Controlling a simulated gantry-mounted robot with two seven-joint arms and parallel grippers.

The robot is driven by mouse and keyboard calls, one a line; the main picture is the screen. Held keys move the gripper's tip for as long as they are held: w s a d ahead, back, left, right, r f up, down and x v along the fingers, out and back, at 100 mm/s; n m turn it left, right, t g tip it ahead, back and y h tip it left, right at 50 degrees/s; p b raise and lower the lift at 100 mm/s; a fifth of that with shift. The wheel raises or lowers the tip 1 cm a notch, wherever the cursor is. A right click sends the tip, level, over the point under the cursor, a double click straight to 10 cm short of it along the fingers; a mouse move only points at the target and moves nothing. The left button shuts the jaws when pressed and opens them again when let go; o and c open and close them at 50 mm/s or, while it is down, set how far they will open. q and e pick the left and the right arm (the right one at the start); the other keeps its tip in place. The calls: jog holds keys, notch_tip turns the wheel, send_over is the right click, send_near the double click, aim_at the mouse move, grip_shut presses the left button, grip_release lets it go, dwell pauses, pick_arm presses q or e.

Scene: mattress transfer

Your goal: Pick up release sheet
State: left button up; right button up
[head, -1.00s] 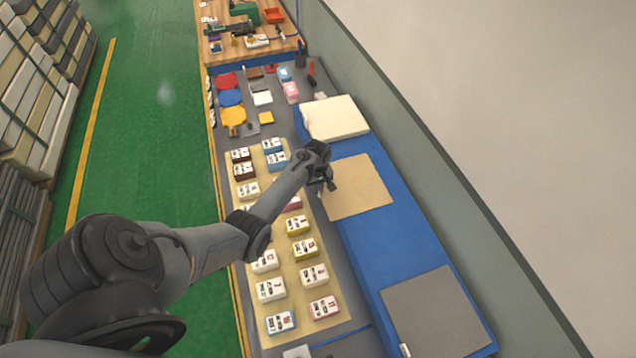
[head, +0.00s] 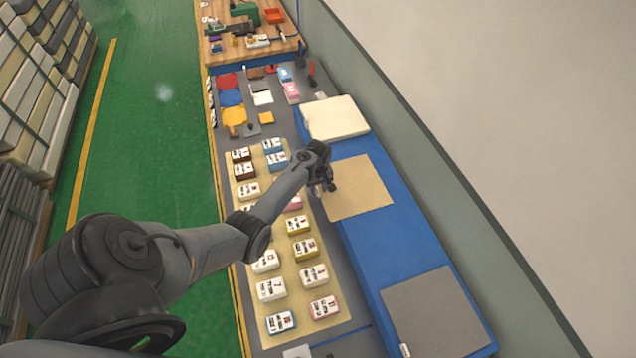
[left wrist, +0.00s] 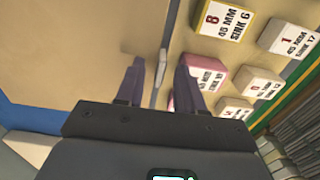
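A tan sheet (head: 362,186), which looks like the release sheet, lies flat on a long blue surface (head: 392,248). My left gripper (head: 327,187) is at the sheet's left edge in the head view. In the left wrist view the tan sheet (left wrist: 75,50) fills the upper left. There the left gripper's two fingers (left wrist: 159,72) stand apart, with the sheet's edge and a small pale tab (left wrist: 162,66) between them. I cannot tell whether the fingers touch the sheet. My right gripper is not in view.
A cream pad (head: 335,117) lies above the sheet and a grey sheet (head: 435,312) lies below it on the blue surface. A tan board (head: 247,222) with several labelled blocks is to the left. A grey-green wall (head: 450,160) runs along the right.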

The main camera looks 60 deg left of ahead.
pick_arm(q)
notch_tip(320, 180, up, 11)
jog(key=shift+f, duration=0.2)
dwell(0.3)
dwell(0.6)
